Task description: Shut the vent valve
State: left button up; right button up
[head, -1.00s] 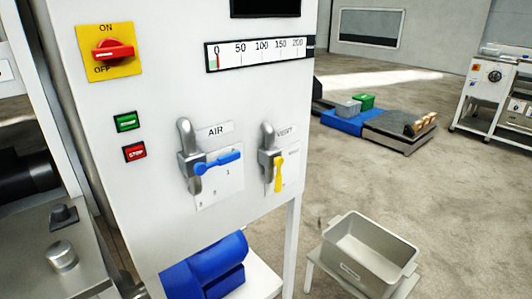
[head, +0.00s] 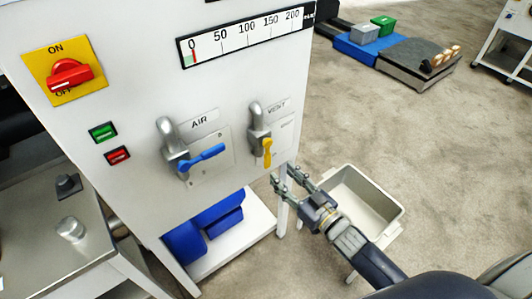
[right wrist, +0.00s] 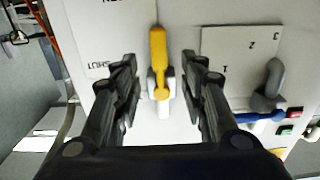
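The vent valve has a yellow lever (head: 267,152) on a grey pipe fitting (head: 257,118), under the VENT label on the white panel. The lever hangs down. In the right wrist view, which is upside down, the yellow lever (right wrist: 158,55) stands between my fingers, with a plate (right wrist: 95,40) reading SHUT beside it and a partly cut-off word at the top. My right gripper (head: 284,176) is open, just below and right of the lever in the head view. Its fingers (right wrist: 159,75) lie on both sides of the lever with visible gaps. My left gripper is out of view.
The AIR valve with its blue lever (head: 207,156) is left of the vent valve. A red ON/OFF switch (head: 70,74), a green button (head: 103,132) and a red button (head: 117,155) are further left. A grey bin (head: 386,205) stands low at right, behind my right arm.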

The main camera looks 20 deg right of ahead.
aim_at(269, 161)
jog(key=p+x, duration=0.1)
jog(key=x, duration=0.8)
jog(key=shift+d+f, duration=0.1)
jog(key=shift+f, duration=0.05)
grip_shut()
